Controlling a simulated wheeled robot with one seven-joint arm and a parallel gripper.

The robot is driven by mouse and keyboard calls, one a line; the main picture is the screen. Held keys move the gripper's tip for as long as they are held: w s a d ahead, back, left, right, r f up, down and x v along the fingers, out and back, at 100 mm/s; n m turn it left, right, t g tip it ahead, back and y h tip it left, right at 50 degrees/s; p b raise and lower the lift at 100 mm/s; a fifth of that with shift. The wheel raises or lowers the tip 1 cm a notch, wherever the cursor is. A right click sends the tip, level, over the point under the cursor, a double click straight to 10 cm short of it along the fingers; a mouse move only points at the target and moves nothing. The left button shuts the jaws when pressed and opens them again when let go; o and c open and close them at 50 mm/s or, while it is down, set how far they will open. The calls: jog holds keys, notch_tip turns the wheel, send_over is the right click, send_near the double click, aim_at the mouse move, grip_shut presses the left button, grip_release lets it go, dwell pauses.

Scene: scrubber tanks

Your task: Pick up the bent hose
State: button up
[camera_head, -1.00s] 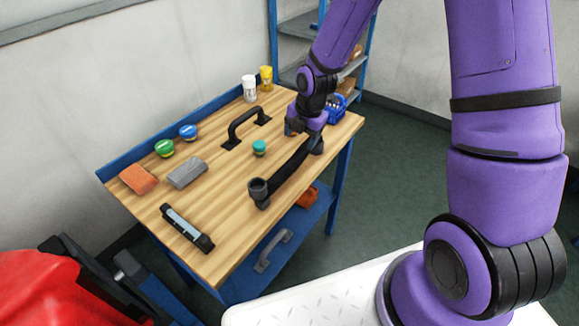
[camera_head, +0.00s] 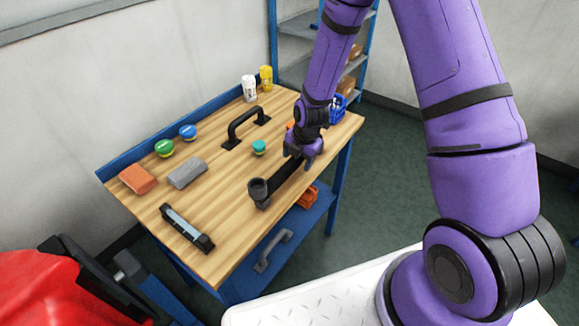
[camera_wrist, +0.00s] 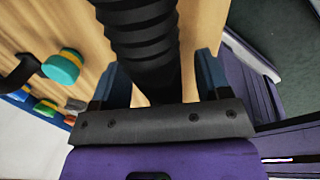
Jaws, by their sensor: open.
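The bent hose (camera_head: 284,182) is black and ribbed and lies along the right side of the wooden bench top. Its open cuffed end points up, towards the bench's front edge. My gripper (camera_head: 302,158) is over the hose's far part and hides that end. In the wrist view the hose (camera_wrist: 147,45) runs between the two open fingers of my gripper (camera_wrist: 157,85), with a gap to each finger. I cannot tell how far the fingertips reach down beside it.
On the wooden bench (camera_head: 235,215), a teal-topped knob (camera_head: 259,147) is close left of the hose. A black handle (camera_head: 246,127) stands behind it. A grey block (camera_head: 187,173), an orange block (camera_head: 138,179) and a black-ended bar (camera_head: 187,229) lie left. A blue basket (camera_head: 338,108) is at the far right.

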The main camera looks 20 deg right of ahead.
jog(key=c, duration=1.1)
